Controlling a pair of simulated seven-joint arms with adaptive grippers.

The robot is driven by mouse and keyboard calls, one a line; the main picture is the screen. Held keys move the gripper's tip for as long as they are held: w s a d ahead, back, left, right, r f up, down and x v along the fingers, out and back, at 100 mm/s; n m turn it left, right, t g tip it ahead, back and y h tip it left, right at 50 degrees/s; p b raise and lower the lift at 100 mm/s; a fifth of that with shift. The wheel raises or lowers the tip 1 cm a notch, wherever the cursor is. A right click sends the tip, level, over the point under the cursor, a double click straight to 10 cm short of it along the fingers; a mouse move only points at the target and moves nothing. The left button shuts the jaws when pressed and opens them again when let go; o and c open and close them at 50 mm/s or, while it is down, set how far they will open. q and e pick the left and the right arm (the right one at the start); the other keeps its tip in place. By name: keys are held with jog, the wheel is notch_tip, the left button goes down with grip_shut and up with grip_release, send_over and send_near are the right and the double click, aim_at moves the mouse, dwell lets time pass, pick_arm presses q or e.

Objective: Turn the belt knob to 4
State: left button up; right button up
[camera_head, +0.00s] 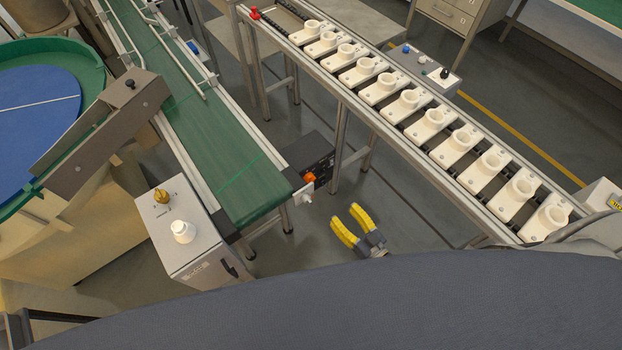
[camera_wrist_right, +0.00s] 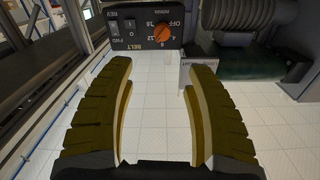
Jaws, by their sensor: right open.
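The orange belt knob (camera_wrist_right: 162,33) sits on a black control box (camera_wrist_right: 128,38) at the top of the right wrist view. Its dial carries numbers and an OFF mark, and the lettering is upside down. I cannot tell which mark the knob points to. The head view also shows the knob (camera_head: 310,177) near the end of the green conveyor. My right gripper (camera_head: 343,215) has yellow fingers and is open and empty, below and right of the knob. In the wrist view its fingertips (camera_wrist_right: 160,70) are spread apart, with the knob beyond the gap between them. My left gripper is not in view.
The green conveyor (camera_head: 205,130) ends beside the black box. A motor (camera_wrist_right: 250,55) is right of the knob in the wrist view. A grey box (camera_head: 185,238) with a brass knob and a white button stands left. A rail (camera_head: 375,120) carries several white holders.

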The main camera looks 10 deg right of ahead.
jog(key=n, duration=0.1)
send_near(311, 179)
jog(key=shift+n, duration=0.3)
jog(key=x, duration=1)
jog(key=shift+f, duration=0.15)
jog(key=shift+w, duration=0.1)
grip_shut()
